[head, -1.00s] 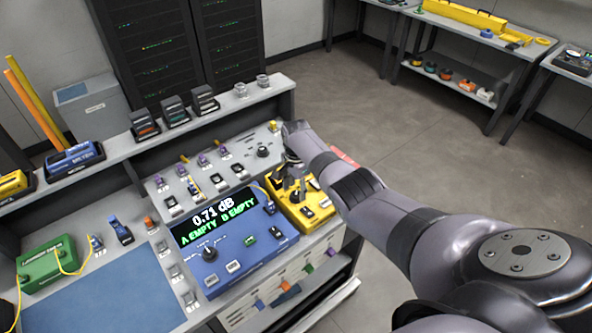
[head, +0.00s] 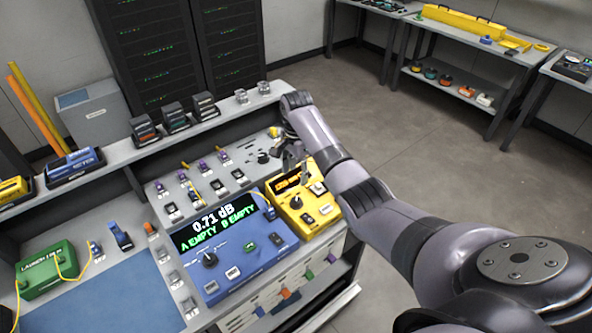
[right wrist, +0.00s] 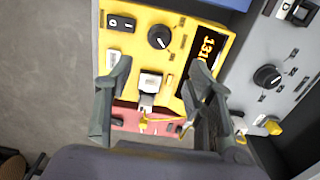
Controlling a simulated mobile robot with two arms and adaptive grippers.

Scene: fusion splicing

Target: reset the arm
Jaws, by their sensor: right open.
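My right gripper (head: 290,152) is above the yellow device at the right end of the bench. In the right wrist view my right gripper (right wrist: 160,85) is open, its two fingers apart with nothing held between them. Below and between the fingers is a white connector block (right wrist: 150,82) on the yellow device (right wrist: 135,48), with a short yellow lead by it. The yellow device (head: 318,212) has a lit orange display, a knob and switches. My left gripper does not show.
A blue meter (head: 240,262) reading "0.71 dB, A EMPTY, B EMPTY" stands left of the yellow device. A green box (head: 45,272) and a blue mat (head: 125,295) lie further left. A raised shelf (head: 225,112) with several small devices runs behind. Open floor (head: 440,140) lies to the right.

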